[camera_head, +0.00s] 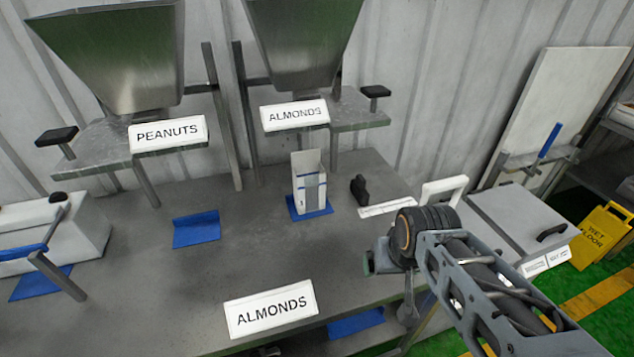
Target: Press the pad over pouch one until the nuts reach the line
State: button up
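A pouch (309,190) stands upright and open-topped on a blue mat under the right hopper (300,40), which has an ALMONDS sign (295,114). It is pale with blue lines across it; the level of nuts inside cannot be made out. A black pad (375,91) sits on a post at the right of that hopper's shelf. Another black pad (57,136) is at the left of the PEANUTS hopper (120,60). My arm reaches in from the lower right, its joint well right of the pouch. I cannot make out my gripper's fingers.
An empty blue mat (196,230) lies under the PEANUTS hopper. A second ALMONDS sign (271,309) stands at the front edge. A white machine (50,235) is at left; a small black object (359,189) lies right of the pouch. A lidded grey box (525,218) is at right.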

jog(key=shift+c, duration=0.4)
grip_shut()
dwell(0.5)
dwell(0.9)
